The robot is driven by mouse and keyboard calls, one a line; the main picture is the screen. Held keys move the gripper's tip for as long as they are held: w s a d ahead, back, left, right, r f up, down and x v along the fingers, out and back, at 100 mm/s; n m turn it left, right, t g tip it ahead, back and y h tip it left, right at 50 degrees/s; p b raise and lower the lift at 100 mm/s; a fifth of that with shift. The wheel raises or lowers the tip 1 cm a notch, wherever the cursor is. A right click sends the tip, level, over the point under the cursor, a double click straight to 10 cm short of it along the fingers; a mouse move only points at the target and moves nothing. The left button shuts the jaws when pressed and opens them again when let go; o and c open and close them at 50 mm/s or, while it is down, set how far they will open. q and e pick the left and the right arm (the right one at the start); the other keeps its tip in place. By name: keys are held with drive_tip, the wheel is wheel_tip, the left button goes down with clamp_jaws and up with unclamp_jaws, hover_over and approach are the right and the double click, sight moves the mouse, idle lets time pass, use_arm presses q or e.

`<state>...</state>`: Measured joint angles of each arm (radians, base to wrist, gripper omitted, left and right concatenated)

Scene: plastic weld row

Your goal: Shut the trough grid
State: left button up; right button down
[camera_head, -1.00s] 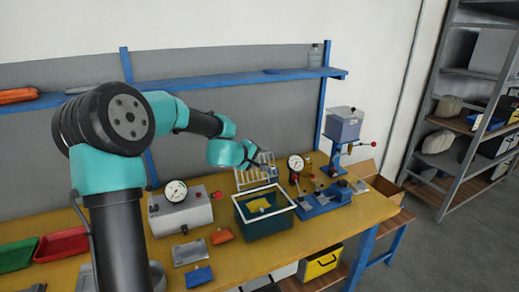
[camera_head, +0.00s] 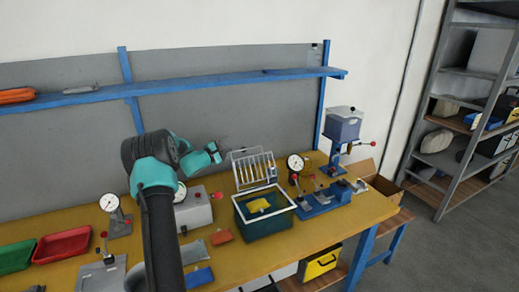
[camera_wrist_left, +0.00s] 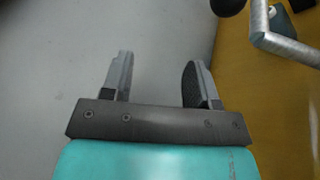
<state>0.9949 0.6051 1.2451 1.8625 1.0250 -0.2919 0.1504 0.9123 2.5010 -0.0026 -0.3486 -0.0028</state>
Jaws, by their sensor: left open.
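The trough (camera_head: 265,222) is a dark green open box with a pale rim, and a yellow thing (camera_head: 258,205) shows inside it. Its grid (camera_head: 254,168), a pale barred frame, stands raised at the trough's back edge, leaning back. My left gripper (camera_head: 222,151) is in the air left of the raised grid, apart from it. In the left wrist view its two fingers (camera_wrist_left: 160,78) are spread with nothing between them. A bent metal bar (camera_wrist_left: 285,42) shows at upper right there; I cannot tell what it belongs to. My right gripper is not in view.
A gauge on a blue base (camera_head: 325,205) stands right of the trough. A grey box with a red knob (camera_head: 193,210) is to its left. An orange block (camera_head: 221,237) and a blue block (camera_head: 199,277) lie in front. A blue shelf (camera_head: 200,85) runs above.

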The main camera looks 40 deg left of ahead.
use_arm(q)
drive_tip(key=shift+s+d+f+m+t+h, duration=0.15)
drive_tip(key=shift+d+f+m+h, duration=0.2)
drive_tip(key=shift+d+h, duration=0.8)
drive_tip(key=shift+s+d+f+m+t+h, duration=0.15)
drive_tip(key=shift+d+f+m+h, duration=0.35)
drive_tip(key=shift+h, duration=1.2)
drive_tip(key=shift+s+d+f+m+t+h, duration=0.15)
drive_tip(key=shift+s+d+f+h, duration=0.1)
drive_tip(key=shift+d+h, duration=0.95)
drive_tip(key=shift+w+a+h, duration=0.15)
drive_tip(key=shift+a+h, duration=0.05)
drive_tip(key=shift+h, duration=0.05)
drive_tip(key=x, duration=0.7)
drive_tip(key=shift+w, duration=0.15)
drive_tip(key=shift+d, duration=0.1)
clamp_jaws()
